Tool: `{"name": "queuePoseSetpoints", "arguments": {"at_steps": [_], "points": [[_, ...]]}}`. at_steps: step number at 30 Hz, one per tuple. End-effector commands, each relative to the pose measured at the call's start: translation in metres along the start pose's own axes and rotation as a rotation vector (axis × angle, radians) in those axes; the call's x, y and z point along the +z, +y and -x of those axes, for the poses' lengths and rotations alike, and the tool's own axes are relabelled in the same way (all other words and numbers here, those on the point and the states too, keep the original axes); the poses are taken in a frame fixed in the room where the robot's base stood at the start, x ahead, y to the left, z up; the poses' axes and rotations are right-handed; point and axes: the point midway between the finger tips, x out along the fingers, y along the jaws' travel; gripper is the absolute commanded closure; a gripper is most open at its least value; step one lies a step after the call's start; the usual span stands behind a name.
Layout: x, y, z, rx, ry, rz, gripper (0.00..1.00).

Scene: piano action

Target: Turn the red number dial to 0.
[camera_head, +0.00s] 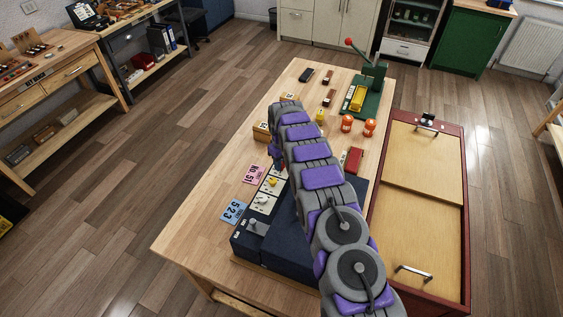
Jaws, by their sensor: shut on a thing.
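The red number dial (281,165) shows only as a small patch of red at the far end of the control panel (265,203) on the dark blue box (282,240). My gripper (277,160) reaches down to it from the far left side of my arm and is shut on it. The fingers are tiny and partly hidden by the arm. The dial's number cannot be read. Nearer on the panel are a yellow knob (272,182), a white knob (262,199) and a grey lever (253,224).
A pink card (254,174) and a blue card (233,211) lie left of the box. A green press (371,90), orange pieces (347,123) and a red block (354,160) stand beyond and right of my arm. A red-framed case (420,205) stands right.

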Motion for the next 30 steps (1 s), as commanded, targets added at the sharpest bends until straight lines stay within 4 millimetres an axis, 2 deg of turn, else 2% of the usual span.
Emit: {"name": "queuePoseSetpoints", "arguments": {"at_steps": [1, 5, 17, 30], "points": [[-0.0013, 0.0005, 0.0006, 0.002, 0.004, 0.000, 0.83], [-0.0022, 0.0003, 0.0005, 0.002, 0.005, 0.001, 0.95], [-0.0028, 0.0005, 0.0002, 0.002, 0.007, -0.061, 0.96], [-0.0039, 0.0010, 0.0008, 0.002, 0.010, -0.411, 0.96]]}}
